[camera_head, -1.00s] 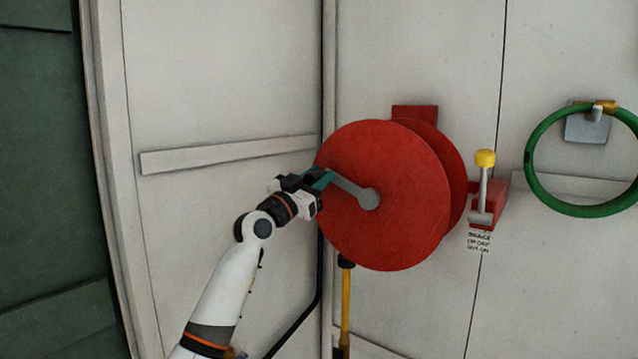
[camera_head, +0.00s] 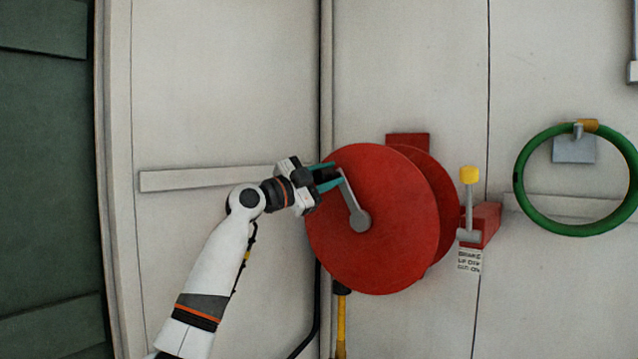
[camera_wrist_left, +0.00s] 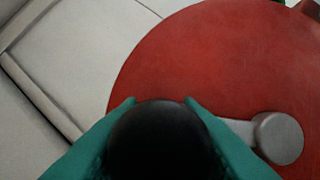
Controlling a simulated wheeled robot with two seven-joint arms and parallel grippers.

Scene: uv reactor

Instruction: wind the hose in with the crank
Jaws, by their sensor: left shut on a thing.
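A red hose reel (camera_head: 385,250) is mounted on the pale wall; its round front disc also fills much of the left wrist view (camera_wrist_left: 220,60). A grey crank arm (camera_head: 352,198) runs from the hub up and left to its handle. My left gripper (camera_head: 332,176) has teal fingers and is shut on the crank's black handle (camera_wrist_left: 160,140), which sits between the fingers in the left wrist view. In the head view the fingers mostly hide the handle. No hose shows on the reel from this side. My right gripper is not in view.
A yellow-knobbed lever (camera_head: 470,195) on a red bracket, with a label (camera_head: 469,262) below, stands right of the reel. A green hose ring (camera_head: 520,190) hangs further right. A yellow rod with a black top (camera_head: 341,315) is below the reel. A pale rail (camera_head: 200,178) crosses the left wall.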

